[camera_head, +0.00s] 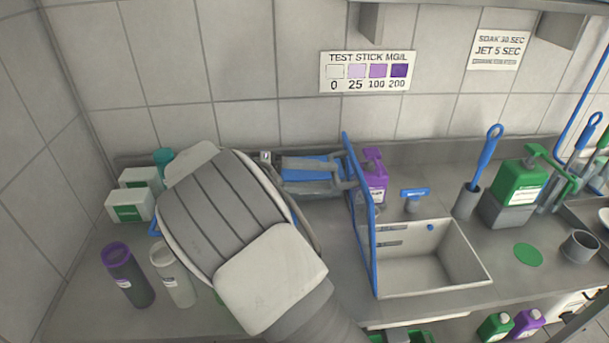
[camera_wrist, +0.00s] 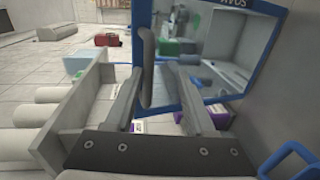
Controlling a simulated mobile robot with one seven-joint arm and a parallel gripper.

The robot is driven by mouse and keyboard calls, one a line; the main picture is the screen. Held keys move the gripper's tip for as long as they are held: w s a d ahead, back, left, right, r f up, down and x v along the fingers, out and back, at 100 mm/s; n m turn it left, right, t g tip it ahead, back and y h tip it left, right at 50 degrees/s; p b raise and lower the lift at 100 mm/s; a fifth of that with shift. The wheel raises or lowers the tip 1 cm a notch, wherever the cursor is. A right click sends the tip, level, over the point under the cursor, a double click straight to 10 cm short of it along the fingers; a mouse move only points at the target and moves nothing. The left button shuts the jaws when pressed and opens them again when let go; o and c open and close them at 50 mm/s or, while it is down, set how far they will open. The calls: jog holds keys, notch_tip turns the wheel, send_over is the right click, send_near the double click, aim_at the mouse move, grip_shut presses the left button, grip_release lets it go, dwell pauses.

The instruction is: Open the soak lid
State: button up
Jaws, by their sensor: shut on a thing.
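The soak lid (camera_head: 358,230) is a clear panel with a blue frame. It stands nearly upright along the left side of the open grey soak basin (camera_head: 455,265). In the wrist view the lid's blue-framed panel (camera_wrist: 215,50), with lettering near its top, fills the upper right. My gripper (camera_head: 340,175) is at the lid's left face, near its upper back part. In the wrist view my gripper's fingers (camera_wrist: 155,75) are shut on the dark grey lid handle (camera_wrist: 147,58). The head view does not show the handle clearly.
A purple pump bottle (camera_head: 374,178) stands just behind the lid. A blue-handled tap (camera_head: 413,195) is behind the basin. A purple-topped tube (camera_head: 128,272) and a grey tube (camera_head: 173,272) stand left of my arm. A green bottle (camera_head: 520,182) is at right.

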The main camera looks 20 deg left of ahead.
jog(key=b+v, duration=0.1)
jog(key=v, duration=1)
jog(key=shift+a, duration=0.35)
jog(key=shift+s+r, duration=0.1)
jog(key=shift+r, duration=0.05)
jog(key=shift+d, duration=0.1)
